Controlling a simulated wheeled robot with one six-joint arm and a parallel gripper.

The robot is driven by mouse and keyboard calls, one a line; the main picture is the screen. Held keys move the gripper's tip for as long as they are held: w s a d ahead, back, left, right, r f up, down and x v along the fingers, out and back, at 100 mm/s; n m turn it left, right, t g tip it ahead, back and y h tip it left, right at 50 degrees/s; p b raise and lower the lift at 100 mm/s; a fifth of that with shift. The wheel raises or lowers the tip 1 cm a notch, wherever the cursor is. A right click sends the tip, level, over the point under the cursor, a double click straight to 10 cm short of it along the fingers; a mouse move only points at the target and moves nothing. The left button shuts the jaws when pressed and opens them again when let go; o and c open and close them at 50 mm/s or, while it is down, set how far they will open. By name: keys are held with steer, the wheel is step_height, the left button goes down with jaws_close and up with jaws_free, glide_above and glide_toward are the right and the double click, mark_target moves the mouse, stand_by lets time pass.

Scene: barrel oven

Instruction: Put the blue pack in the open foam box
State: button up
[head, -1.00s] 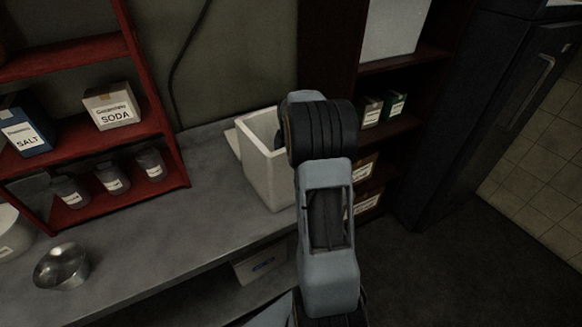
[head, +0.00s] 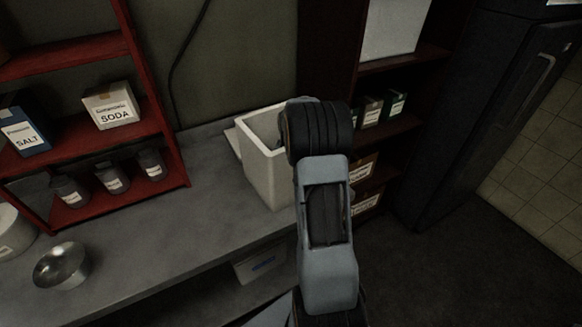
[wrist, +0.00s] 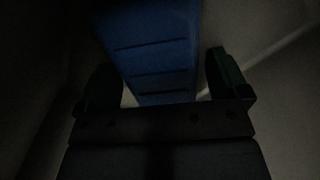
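The open foam box (head: 268,176) is white and stands upright at the right end of the grey counter, its near right side partly behind my arm. In the head view my arm reaches over the box, and the gripper and pack are hidden there. In the dark wrist view, the blue pack (wrist: 158,50) lies between and beyond the fingers of my gripper (wrist: 164,76). A narrow gap shows on each side of the pack, so the gripper looks open around it. Pale box walls surround them. Whether the pack rests on the box floor cannot be told.
A red shelf (head: 100,148) with jars and cartons stands at the left. A dark shelf (head: 390,128) and a dark fridge (head: 480,120) stand at the right. The counter's middle is clear.

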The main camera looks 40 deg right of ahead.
steer(key=shift+o, duration=0.3)
step_height(320, 180, up, 12)
steer(key=shift+r, duration=0.2)
stand_by(0.3)
stand_by(0.4)
